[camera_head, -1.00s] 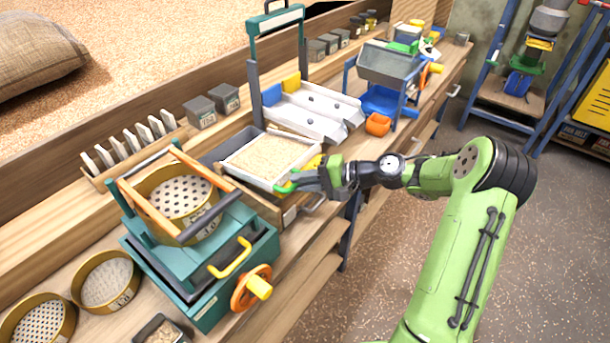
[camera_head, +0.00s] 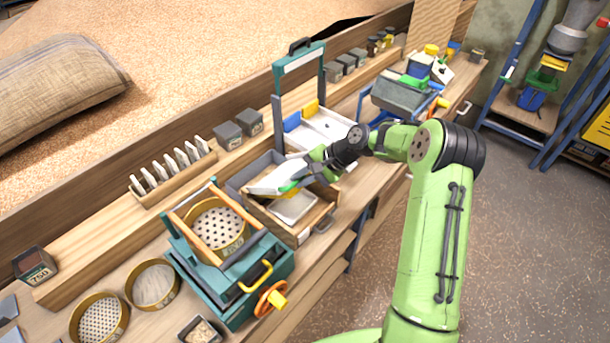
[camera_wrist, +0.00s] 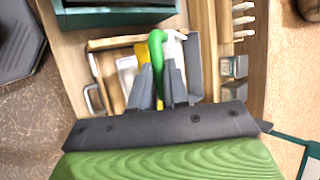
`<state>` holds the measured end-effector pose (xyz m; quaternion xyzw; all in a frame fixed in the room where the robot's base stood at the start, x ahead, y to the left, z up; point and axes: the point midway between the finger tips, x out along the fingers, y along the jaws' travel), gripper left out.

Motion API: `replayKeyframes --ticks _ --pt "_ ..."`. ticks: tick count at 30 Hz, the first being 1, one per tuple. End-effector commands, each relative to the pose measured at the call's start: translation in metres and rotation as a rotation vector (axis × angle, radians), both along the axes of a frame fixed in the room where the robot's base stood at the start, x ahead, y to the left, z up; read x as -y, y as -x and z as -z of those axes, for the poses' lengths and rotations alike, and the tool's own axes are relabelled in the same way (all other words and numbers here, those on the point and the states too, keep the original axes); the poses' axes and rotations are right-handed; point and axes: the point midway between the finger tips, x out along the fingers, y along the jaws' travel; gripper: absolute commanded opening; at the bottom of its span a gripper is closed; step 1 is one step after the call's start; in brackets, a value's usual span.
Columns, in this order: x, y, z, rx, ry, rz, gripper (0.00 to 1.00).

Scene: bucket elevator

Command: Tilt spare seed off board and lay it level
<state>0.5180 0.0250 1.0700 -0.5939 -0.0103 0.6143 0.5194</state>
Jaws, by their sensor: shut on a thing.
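My gripper (camera_head: 308,174) is shut on the green handle (camera_wrist: 157,48) of a white board (camera_head: 272,181). The board is held tilted over the dark grey bin (camera_head: 240,186) and the open wooden drawer (camera_head: 320,222). No seed shows on the visible part of the board; whether any is on its hidden side I cannot tell. In the wrist view my fingers (camera_wrist: 160,88) flank the handle, and the board is mostly hidden there. A yellow part (camera_wrist: 140,52) lies beside the handle. A pale flat tray (camera_head: 296,208) sits in the drawer below.
A teal machine with a brass sieve (camera_head: 217,226) stands to the left of the drawer. A white sloped tray (camera_head: 325,130) under a teal frame stands behind my gripper. A rack of white tags (camera_head: 170,170) lies along the back.

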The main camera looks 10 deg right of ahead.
Motion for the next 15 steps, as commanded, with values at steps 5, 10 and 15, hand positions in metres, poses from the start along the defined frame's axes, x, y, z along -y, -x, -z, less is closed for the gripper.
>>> replayKeyframes --ticks 5,10,15 --pt "-0.002 -0.0033 -0.0051 0.0 0.003 0.001 0.0" --pt "-0.0025 -0.0041 -0.0055 0.004 0.002 0.0 0.0" --pt "-0.0029 -0.0047 -0.0065 0.008 0.001 0.0 0.19"
